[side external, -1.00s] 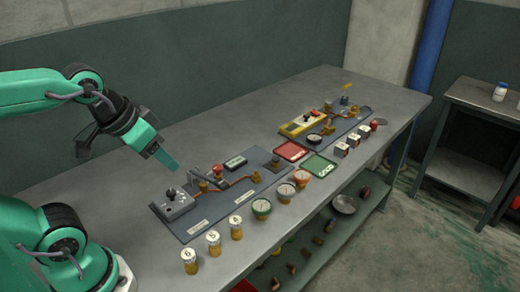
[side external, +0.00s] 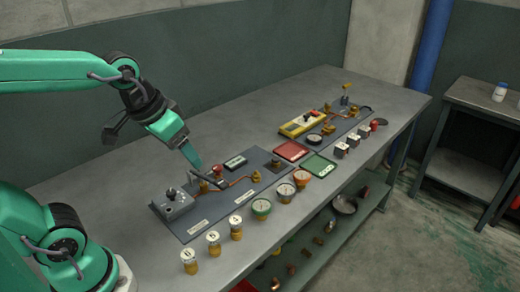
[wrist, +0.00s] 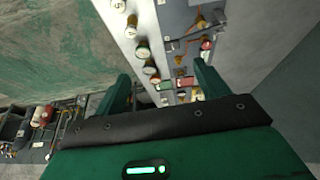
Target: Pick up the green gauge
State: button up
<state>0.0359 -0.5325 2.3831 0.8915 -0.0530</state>
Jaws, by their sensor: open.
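The green gauge (side external: 261,208) is a round dial with a green rim, standing upright near the front edge of the bench, between the yellow cylinder marked 4 and a grey gauge. My gripper (side external: 197,165) is open and empty. It hangs above the grey valve board, behind and to the left of the green gauge, well clear of it. In the side view only one finger shows clearly.
Yellow cylinders (side external: 213,243) stand left of the green gauge; a grey gauge (side external: 285,192) and an orange gauge (side external: 302,178) stand to its right. The valve board (side external: 200,226) lies behind. Red (side external: 291,150) and green (side external: 319,165) trays lie further right.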

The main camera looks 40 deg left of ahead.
jog(key=w+d+f+g, duration=0.3)
jog(key=w+f, duration=0.3)
jog(key=w, duration=0.4)
jog(key=g, duration=0.1)
send_over(262, 205)
jog(key=shift+n, duration=0.4)
jog(key=f, duration=0.9)
jog(key=shift+s+a, duration=0.1)
jog(key=shift+a, duration=0.15)
jog(key=shift+w+d+f+g, duration=0.2)
jog(key=shift+f+g, duration=0.1)
jog(key=shift+f, duration=0.25)
jog(key=shift+f, duration=0.1)
jog(key=shift+s+f, duration=0.15)
jog(key=shift+f, duration=3.65)
jog(key=shift+c, duration=0.4)
jog(key=c, duration=1)
